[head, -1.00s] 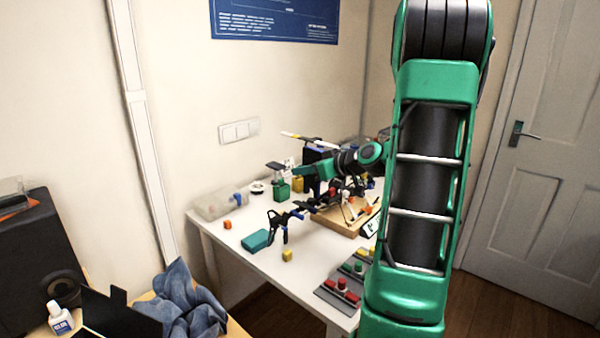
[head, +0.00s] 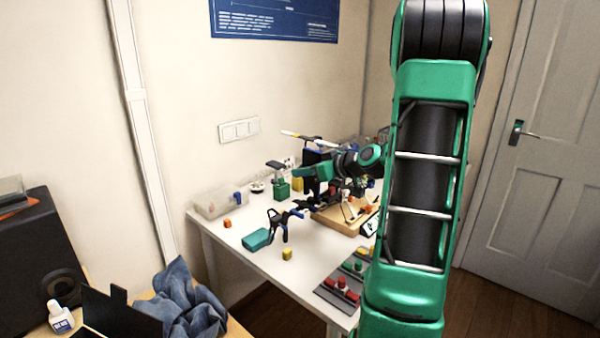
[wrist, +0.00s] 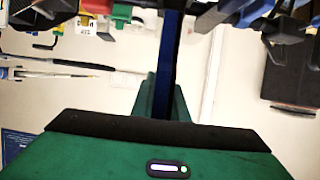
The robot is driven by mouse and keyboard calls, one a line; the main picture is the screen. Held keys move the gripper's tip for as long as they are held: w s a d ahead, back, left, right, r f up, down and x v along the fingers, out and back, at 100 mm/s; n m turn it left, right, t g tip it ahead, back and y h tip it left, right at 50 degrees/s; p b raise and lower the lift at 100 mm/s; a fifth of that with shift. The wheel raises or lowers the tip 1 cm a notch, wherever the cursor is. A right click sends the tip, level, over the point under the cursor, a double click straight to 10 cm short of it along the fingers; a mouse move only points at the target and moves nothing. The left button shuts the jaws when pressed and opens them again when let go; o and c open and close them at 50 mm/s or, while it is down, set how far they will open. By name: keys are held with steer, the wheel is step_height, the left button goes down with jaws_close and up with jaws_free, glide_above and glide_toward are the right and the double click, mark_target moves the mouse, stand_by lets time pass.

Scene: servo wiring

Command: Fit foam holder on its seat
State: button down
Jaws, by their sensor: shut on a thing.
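My gripper (head: 316,172) is over the back part of the white table, partly hidden behind the clutter there. The seat cannot be made out. A wooden board (head: 341,219) with small parts on it lies in front of and below my gripper.
A black and blue stand (head: 283,225), a teal block (head: 256,240) and a yellow block (head: 287,254) are near the table's left side. A clear box (head: 213,204) is at the back left. A grey tray (head: 329,296) with red pieces is near the front edge.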

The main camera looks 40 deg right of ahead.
steer(key=shift+f, duration=1.65)
stand_by(0.4)
steer(key=c, duration=1.7)
jaws_free()
steer(key=shift+o, duration=0.2)
glide_toward(305, 180)
steer(key=shift+w+d+f, duration=0.35)
steer(key=shift+w+d, duration=0.1)
steer(key=shift+w, duration=0.1)
steer(key=shift+s, duration=0.1)
